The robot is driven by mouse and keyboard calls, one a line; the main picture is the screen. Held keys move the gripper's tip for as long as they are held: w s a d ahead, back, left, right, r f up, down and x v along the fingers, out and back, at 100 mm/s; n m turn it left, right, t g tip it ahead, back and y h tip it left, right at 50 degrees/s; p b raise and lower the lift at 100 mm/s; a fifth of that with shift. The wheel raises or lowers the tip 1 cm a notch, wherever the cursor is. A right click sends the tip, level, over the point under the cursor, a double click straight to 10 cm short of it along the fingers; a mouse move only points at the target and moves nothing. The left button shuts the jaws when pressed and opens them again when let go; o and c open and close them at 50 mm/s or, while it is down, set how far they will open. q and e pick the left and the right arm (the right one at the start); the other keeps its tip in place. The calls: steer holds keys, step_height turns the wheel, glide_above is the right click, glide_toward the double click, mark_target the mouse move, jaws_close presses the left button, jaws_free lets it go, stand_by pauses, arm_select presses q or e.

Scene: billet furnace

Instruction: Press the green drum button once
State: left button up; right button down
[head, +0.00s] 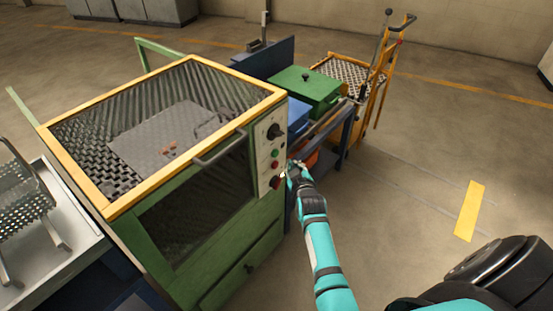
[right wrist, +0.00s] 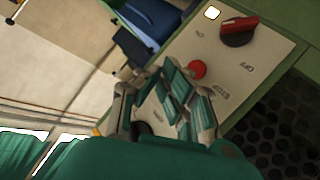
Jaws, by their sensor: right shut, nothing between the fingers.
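The green drum button (head: 274,152) is on the pale control panel (head: 264,172) at the right corner of the green machine (head: 185,235), between a black knob (head: 275,131) above and a red button (head: 275,165) below. My right gripper (head: 291,170) is shut and empty, close to the panel's right edge in the head view. In the right wrist view, my shut fingers (right wrist: 172,95) are in front of the panel beside the red stop button (right wrist: 197,69). The green button is hidden there; I cannot tell whether the fingers touch the panel. My left gripper is not in view.
A red rotary switch (right wrist: 237,32) is on the same panel, beyond the stop button. A handle (head: 221,148) sticks out from the machine's front. A blue bench with a green box (head: 305,88) stands behind my right gripper. The floor to the right is mostly clear.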

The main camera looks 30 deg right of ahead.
mark_target(275, 153)
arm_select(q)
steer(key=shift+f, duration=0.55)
arm_select(e)
steer(key=w, duration=0.1)
steer(key=w+a, duration=0.1)
steer(key=shift+w, duration=0.4)
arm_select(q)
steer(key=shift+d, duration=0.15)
arm_select(e)
steer(key=shift+a, duration=0.1)
stand_by(0.4)
arm_select(q)
steer(key=shift+b, duration=0.3)
arm_select(e)
steer(key=shift+w+a, duration=0.1)
steer(key=shift+w, duration=0.25)
